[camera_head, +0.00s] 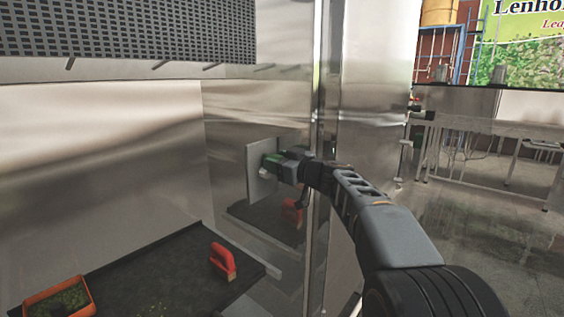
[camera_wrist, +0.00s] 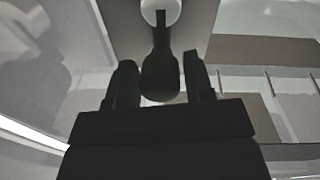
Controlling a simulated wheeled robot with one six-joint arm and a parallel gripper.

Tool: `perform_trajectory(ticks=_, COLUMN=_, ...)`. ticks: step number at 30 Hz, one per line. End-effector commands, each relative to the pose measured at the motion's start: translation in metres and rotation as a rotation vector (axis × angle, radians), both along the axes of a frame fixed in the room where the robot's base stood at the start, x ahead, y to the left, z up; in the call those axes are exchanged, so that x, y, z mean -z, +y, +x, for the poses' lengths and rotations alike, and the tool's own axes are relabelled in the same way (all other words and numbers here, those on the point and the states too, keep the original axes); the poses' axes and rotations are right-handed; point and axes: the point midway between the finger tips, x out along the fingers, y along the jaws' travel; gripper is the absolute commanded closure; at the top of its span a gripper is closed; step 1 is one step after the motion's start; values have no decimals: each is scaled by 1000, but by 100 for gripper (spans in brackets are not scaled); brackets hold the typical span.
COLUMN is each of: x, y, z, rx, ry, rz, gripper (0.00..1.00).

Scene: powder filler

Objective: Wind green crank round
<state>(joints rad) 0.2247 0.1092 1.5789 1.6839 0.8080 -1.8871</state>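The crank hangs down from a pale round hub (camera_wrist: 160,12) at the top of the wrist view. Its arm and rounded handle (camera_wrist: 161,72) look dark there; no green shows in that view. In the head view a bit of green (camera_head: 271,157) shows at the grey plate (camera_head: 257,180) on the steel wall, right at my gripper (camera_head: 272,161). My gripper's two fingers (camera_wrist: 160,82) also show in the wrist view, one on each side of the handle, with narrow gaps between. The fingertips are mostly hidden in the head view.
Below the plate lies a dark tray (camera_head: 150,265) with a red-handled tool (camera_head: 222,261) and an orange box of green matter (camera_head: 58,298). A steel post (camera_head: 323,230) stands close to my arm. A metal table (camera_head: 490,126) stands at the right.

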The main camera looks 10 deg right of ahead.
Motion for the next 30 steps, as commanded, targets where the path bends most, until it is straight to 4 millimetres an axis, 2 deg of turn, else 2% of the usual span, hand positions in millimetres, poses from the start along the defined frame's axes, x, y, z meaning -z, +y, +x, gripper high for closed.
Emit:
perform_trajectory(ticks=1, x=0, y=0, z=0, rx=0, ry=0, rz=0, gripper=57)
perform_trajectory(ticks=10, x=0, y=0, z=0, rx=1, ry=0, rz=0, gripper=86)
perform_trajectory(ticks=14, x=2, y=-1, z=1, rx=1, ry=12, rz=16, gripper=86)
perform_trajectory(ticks=24, x=3, y=-10, z=6, rx=1, ry=146, rz=202, gripper=86)
perform_trajectory(ticks=30, x=2, y=-11, z=7, rx=1, ry=165, rz=226, gripper=86)
